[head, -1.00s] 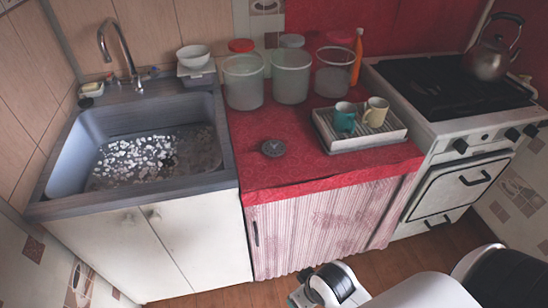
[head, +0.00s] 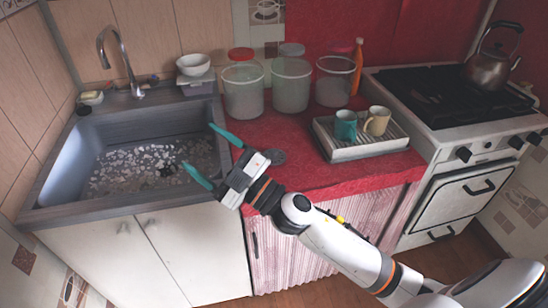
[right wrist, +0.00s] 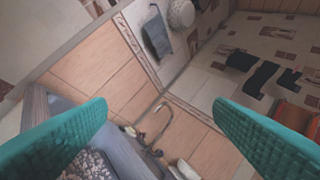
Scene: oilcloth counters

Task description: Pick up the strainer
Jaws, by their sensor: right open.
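In the right wrist view the open fingers (right wrist: 160,100) face the tiled wall and the tap, and the strainer does not show there. My left gripper is not in view.
The sink (head: 70,165) holds pebble-like bits. A tray (head: 362,152) with a teal mug (head: 345,126) and a beige mug (head: 377,121) stands right of the strainer. Several clear containers (head: 244,92) stand behind. The stove (head: 450,115) is at right. Red counter is bare in front.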

